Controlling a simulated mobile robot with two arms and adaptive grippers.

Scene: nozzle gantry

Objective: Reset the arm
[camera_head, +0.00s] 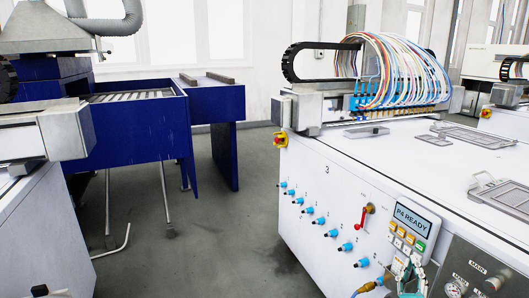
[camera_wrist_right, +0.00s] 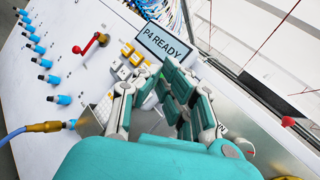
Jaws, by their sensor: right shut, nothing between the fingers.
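My right gripper (camera_head: 411,268) shows at the bottom right of the head view, in front of the machine's control panel. Its teal and grey fingers are shut and empty. In the right wrist view the gripper (camera_wrist_right: 158,82) covers part of the keypad just below the display (camera_wrist_right: 165,43), which reads "P4 READY". The same display (camera_head: 412,219) is lit in the head view. I cannot tell whether the fingertips touch any button. My left gripper is not in view.
A nozzle gantry with coloured tubes (camera_head: 400,70) stands on top. An orange-ended blue hose (camera_wrist_right: 45,127) plugs in beside the gripper.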

